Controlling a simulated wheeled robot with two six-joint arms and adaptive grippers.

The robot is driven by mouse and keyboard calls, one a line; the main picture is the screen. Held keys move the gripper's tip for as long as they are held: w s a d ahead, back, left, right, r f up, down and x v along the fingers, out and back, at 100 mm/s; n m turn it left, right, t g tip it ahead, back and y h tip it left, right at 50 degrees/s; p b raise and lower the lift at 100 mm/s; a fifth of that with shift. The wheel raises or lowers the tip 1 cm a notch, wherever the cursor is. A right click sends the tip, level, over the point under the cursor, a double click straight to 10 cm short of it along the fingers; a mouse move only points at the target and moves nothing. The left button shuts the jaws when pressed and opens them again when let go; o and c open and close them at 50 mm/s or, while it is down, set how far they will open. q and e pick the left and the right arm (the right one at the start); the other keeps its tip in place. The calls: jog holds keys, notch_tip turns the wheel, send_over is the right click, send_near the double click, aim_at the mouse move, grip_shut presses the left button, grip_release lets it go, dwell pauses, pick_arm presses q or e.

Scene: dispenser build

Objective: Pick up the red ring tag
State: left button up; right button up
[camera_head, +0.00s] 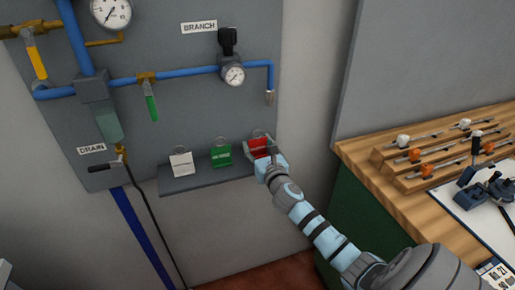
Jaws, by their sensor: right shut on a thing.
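The red ring tag (259,145) is at the right end of a small grey shelf on the wall panel, with its wire ring at its top. My right gripper (263,158) is at the tag and shut on it, covering its lower right part. Whether the tag still touches the shelf is hidden by the gripper. A green tag (221,156) and a white tag (182,165) stand to its left on the shelf (200,181). My left gripper is not in view.
Above are blue pipes (190,72), a yellow-handled valve (37,62), a green-handled valve (151,107) and a gauge (234,75). A dark hose (150,220) hangs at the left. A wooden bench (388,200) with racks and tools stands at the right.

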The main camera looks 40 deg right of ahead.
notch_tip(320, 180, up, 7)
jog(key=p, duration=0.4)
jog(key=v, duration=2)
jog(key=shift+p, duration=0.3)
jog(key=shift+f, duration=0.1)
